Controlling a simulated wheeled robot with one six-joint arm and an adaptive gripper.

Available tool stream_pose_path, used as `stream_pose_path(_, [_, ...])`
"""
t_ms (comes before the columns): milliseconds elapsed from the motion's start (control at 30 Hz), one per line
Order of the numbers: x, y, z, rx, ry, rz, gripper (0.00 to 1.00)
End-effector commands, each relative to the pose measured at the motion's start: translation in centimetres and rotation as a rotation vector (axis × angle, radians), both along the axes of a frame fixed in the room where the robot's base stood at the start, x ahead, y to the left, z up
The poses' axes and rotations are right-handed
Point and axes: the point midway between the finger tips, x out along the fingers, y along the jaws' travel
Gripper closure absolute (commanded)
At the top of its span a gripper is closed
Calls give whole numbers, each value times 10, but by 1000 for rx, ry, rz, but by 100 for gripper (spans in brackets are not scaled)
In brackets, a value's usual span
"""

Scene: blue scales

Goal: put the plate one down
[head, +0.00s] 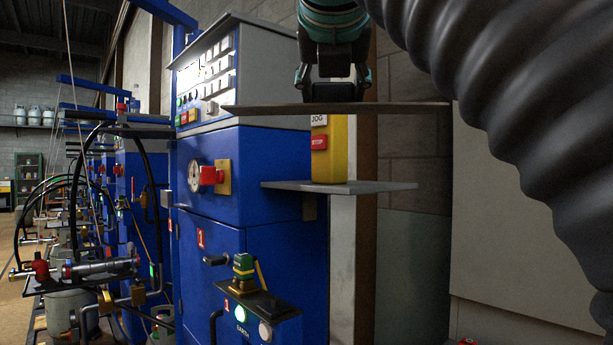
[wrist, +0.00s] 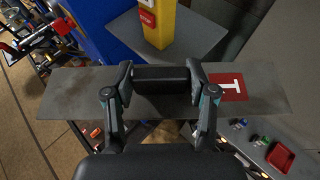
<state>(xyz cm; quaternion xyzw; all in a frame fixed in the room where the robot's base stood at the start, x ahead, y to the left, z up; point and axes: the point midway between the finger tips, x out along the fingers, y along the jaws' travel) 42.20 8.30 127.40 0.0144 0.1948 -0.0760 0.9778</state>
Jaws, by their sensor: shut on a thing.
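Plate one (wrist: 75,95) is a flat, dark grey plate with a red label carrying a white 1 (wrist: 228,87) on its right part in the wrist view. My gripper (wrist: 160,79) is shut on the black block-like handle on top of the plate. In the head view the plate (head: 410,106) shows almost edge-on and roughly level, hanging below my gripper (head: 333,88). It is held in the air above a grey side shelf. The plate's underside is hidden in the wrist view.
A yellow control box (head: 330,160) with JOG and STOP labels stands on the grey shelf (head: 385,187), beside the blue cabinet (head: 265,165). A small ledge (head: 270,302) with a green-yellow item is lower down. Hoses and fittings crowd the left.

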Motion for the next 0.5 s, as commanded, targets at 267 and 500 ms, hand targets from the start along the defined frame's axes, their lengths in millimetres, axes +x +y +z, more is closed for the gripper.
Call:
stream_pose_path(267, [44, -17, -28, 0, 3, -13, 90])
stream_pose_path(500, [86, -26, -54, 1, 2, -7, 90])
